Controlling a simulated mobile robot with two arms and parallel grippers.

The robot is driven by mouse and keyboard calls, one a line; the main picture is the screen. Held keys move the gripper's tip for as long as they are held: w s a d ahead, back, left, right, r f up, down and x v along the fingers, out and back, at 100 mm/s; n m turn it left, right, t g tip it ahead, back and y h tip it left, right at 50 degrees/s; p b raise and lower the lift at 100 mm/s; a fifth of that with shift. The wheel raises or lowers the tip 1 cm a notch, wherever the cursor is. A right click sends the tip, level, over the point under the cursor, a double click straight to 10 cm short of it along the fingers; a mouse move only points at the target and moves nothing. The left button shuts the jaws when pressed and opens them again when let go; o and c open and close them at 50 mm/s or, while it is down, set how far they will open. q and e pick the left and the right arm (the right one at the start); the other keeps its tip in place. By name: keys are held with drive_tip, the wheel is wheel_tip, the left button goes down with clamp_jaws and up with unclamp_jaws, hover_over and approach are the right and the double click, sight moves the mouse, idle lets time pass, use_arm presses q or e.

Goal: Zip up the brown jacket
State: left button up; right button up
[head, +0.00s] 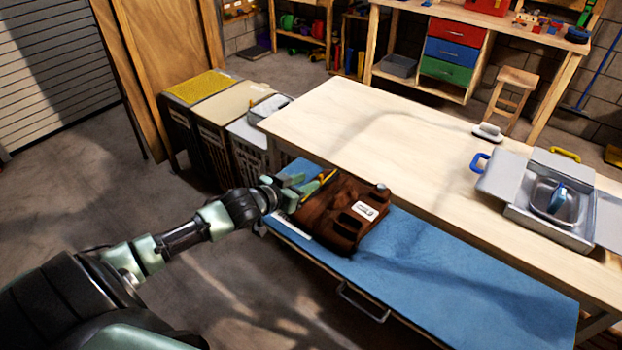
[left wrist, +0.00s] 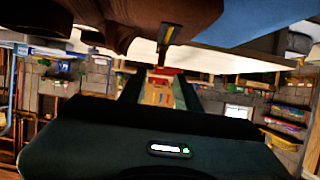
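The brown jacket (head: 342,217) lies on the blue padded surface of a pulled-out shelf below the wooden table. A white label sits on it. Yellow strips (head: 321,184) show at its upper left edge. In the left wrist view the jacket (left wrist: 110,18) fills the top, with a dark and yellow tab (left wrist: 167,33) hanging from it. My left gripper (head: 304,184) is at the jacket's upper left edge. In the left wrist view its fingers (left wrist: 160,88) stand apart, with background showing between them. Whether they touch the jacket is unclear. My right gripper is out of view.
The wooden table (head: 400,140) overhangs the back of the blue shelf (head: 470,275). A grey open box (head: 550,236) and a small white object (head: 487,132) are on the table. Hampers (head: 222,112) stand behind on the left. The blue shelf is clear right of the jacket.

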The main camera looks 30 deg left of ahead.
sight(319, 177)
use_arm(q)
drive_tip(key=shift+w, duration=0.1)
drive_tip(key=p+x, duration=0.1)
drive_tip(key=x, duration=0.6)
drive_tip(key=shift+w+f, duration=0.1)
drive_tip(key=shift+w, duration=0.15)
drive_tip(key=shift+c, duration=0.3)
clamp_jaws()
idle(1.0)
